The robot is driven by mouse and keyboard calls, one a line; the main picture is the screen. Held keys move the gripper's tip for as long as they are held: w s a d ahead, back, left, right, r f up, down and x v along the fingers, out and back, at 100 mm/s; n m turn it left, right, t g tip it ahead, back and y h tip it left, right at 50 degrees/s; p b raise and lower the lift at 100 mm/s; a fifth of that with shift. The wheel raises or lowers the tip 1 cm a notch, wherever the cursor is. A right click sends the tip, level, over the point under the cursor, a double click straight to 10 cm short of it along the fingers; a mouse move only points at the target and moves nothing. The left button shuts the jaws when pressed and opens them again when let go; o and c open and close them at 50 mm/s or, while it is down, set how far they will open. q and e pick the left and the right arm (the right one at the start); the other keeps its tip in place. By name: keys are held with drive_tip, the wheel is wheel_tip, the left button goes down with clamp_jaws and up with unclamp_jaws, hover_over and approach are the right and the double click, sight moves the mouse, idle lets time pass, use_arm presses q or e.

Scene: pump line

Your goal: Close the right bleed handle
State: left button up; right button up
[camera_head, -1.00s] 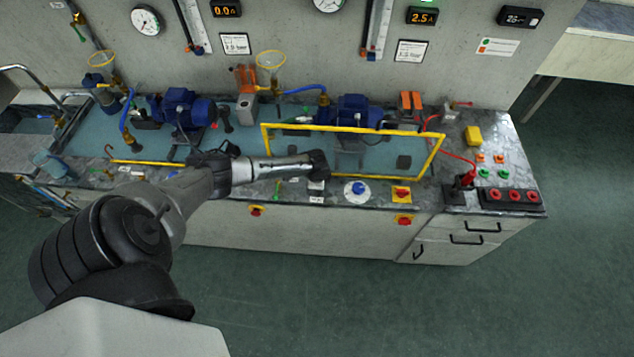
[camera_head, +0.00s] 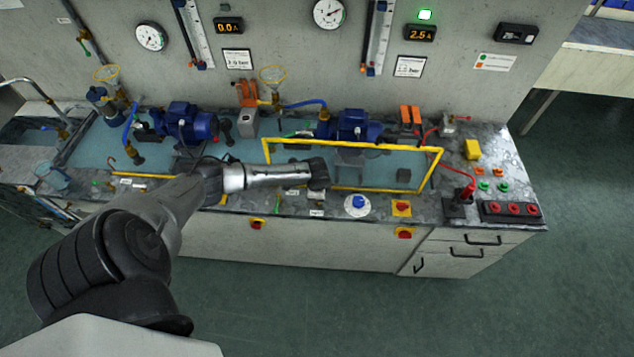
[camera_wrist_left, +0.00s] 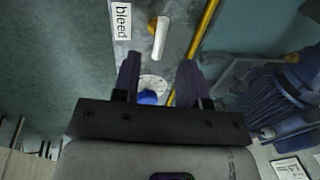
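In the left wrist view, the white bleed handle (camera_wrist_left: 160,38), with a yellow fitting at its side, lies beside a white label reading "bleed" (camera_wrist_left: 122,20). My left gripper (camera_wrist_left: 158,76) is open, with its two dark fingers apart and nothing held between them. The handle is beyond the fingertips and apart from them. In the head view, my left gripper (camera_head: 318,174) is over the front of the bench, near the yellow frame, behind a small white label (camera_head: 316,212). Its fingers cannot be made out there. My right gripper is not in view.
A yellow-edged clear guard (camera_head: 436,165) stands behind the front controls. A blue knob on a white dial (camera_head: 357,204) and a red-and-yellow switch (camera_head: 402,208) are to the right. A blue pump (camera_head: 348,126) sits behind the guard. Red sockets (camera_head: 510,209) are at the bench's right end.

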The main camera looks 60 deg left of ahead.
use_arm(q)
wheel_tip(320, 180, up, 10)
drive_tip(key=s+d, duration=0.1)
drive_tip(key=shift+d+f+p, duration=0.25)
drive_tip(key=shift+d+p, duration=0.05)
drive_tip(key=shift+p, duration=0.05)
idle(0.5)
